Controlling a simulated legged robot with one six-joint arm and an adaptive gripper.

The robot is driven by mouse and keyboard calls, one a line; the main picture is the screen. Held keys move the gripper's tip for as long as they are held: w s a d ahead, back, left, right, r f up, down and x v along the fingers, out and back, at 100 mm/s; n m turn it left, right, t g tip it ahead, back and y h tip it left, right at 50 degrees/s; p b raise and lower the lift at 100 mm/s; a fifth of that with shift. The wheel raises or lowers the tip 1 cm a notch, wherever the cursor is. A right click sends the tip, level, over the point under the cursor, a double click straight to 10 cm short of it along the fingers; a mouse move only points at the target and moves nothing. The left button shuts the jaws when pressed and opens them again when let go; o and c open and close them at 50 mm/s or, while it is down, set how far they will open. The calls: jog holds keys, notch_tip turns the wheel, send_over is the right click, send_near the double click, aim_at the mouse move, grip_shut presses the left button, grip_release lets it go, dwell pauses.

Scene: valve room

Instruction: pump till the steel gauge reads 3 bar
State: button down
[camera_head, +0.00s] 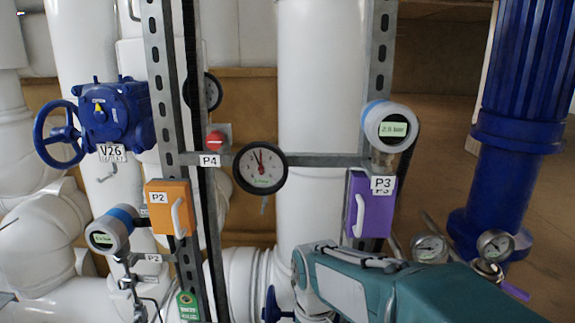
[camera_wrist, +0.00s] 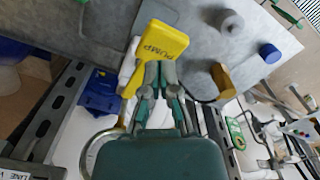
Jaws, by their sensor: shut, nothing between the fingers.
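A yellow pump handle (camera_wrist: 162,52) marked PUMP stands in front of my gripper (camera_wrist: 160,72) in the wrist view. My gripper's fingers are closed with nothing between them, close behind the handle's lower edge; I cannot tell if they touch it. In the head view, two small steel-rimmed gauges show at the lower right, one to the left (camera_head: 430,248) and one to the right (camera_head: 495,245). Their readings are too small to make out, and I cannot tell which is the steel gauge. The head view does not show my fingers or the pump handle.
A black-rimmed gauge (camera_head: 260,168) sits on a rail beside the P4 label. An orange P2 box (camera_head: 169,207), a purple P3 box (camera_head: 368,205) and a blue handwheel (camera_head: 60,135) are nearby. In the wrist view, a grey plate (camera_wrist: 208,30) carries grey, blue and brass knobs.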

jog(key=shift+f, duration=2.85)
jog(key=shift+r, duration=2.6)
dwell(0.7)
